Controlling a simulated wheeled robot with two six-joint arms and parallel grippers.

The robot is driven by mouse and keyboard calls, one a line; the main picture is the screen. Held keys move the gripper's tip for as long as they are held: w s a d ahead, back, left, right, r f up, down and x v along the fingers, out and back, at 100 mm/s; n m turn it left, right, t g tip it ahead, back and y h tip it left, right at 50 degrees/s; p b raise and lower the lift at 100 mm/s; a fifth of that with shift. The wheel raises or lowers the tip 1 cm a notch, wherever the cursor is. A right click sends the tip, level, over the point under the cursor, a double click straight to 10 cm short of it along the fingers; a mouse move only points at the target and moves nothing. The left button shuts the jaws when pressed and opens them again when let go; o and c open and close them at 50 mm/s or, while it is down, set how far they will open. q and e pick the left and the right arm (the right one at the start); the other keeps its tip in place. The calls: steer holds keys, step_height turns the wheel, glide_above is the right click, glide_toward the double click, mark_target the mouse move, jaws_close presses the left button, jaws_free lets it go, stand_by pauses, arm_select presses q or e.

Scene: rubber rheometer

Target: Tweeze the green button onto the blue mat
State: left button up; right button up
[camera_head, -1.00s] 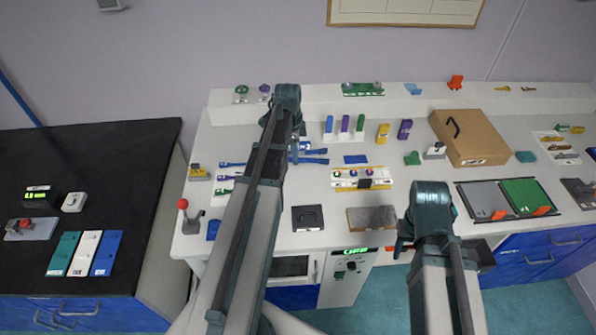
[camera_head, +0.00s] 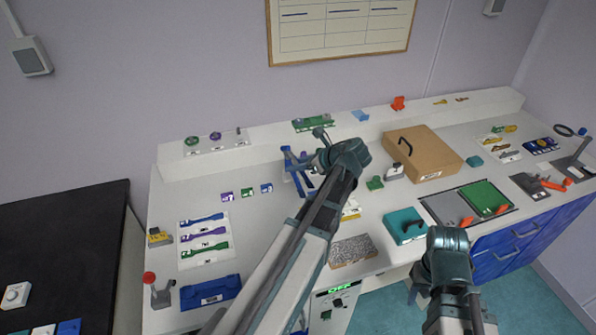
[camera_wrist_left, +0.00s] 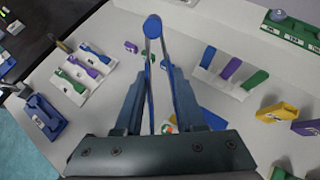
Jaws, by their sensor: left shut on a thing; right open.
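My left gripper (camera_head: 308,161) is shut on blue tweezers (camera_head: 289,153) above the worktop. In the left wrist view the tweezers (camera_wrist_left: 153,28) have their rounded, joined end away from the fingers, with two prongs running back between them. A small spot (camera_wrist_left: 169,127) with green and orange shows between the prongs; I cannot tell whether it is the green button. Small labelled green (camera_head: 247,194), purple (camera_head: 227,197) and blue (camera_head: 266,188) pieces stand in a row left of the gripper. The blue mat cannot be made out behind my arm. My right gripper (camera_head: 420,291) is open, low at the front.
A white board with dumbbell strips (camera_head: 188,258) and a blue tray (camera_head: 211,294) lie at the left. A grey rough block (camera_head: 352,249), teal box (camera_head: 404,226) and brown case (camera_head: 423,152) stand at the right. A raised shelf (camera_head: 250,146) runs along the back.

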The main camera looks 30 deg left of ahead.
arm_select(q)
steer(key=shift+f, duration=0.1)
stand_by(0.3)
step_height(320, 180, down, 10)
steer(key=b, duration=1)
jaws_close()
step_height(320, 180, up, 12)
steer(key=p, duration=1.2)
glide_above(298, 187)
steer(key=w+a, duration=0.2)
steer(key=shift+w+d, duration=0.1)
steer(key=shift+d, duration=0.15)
